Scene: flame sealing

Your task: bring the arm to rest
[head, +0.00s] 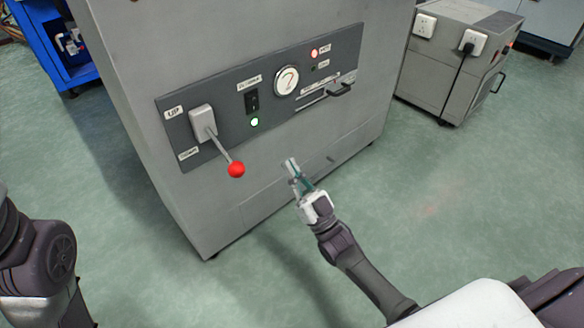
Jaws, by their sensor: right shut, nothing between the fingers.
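My right gripper (291,168) is in front of the grey machine (150,60), below its control panel (180,105). It is shut and holds nothing. It is apart from the lever, to the right of the lever's red knob (236,169). The lever (217,145) tilts down and to the right from its light mount. My left arm (40,255) shows at the lower left, and its gripper is out of view.
The panel carries a black switch (252,101), a lit green lamp (254,122), a dial gauge (286,81), a lit red lamp (314,53) and a dark handle (340,90). A grey cabinet with sockets (440,65) stands at the upper right. A blue cart (36,22) is upper left. The green floor (440,190) at right is clear.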

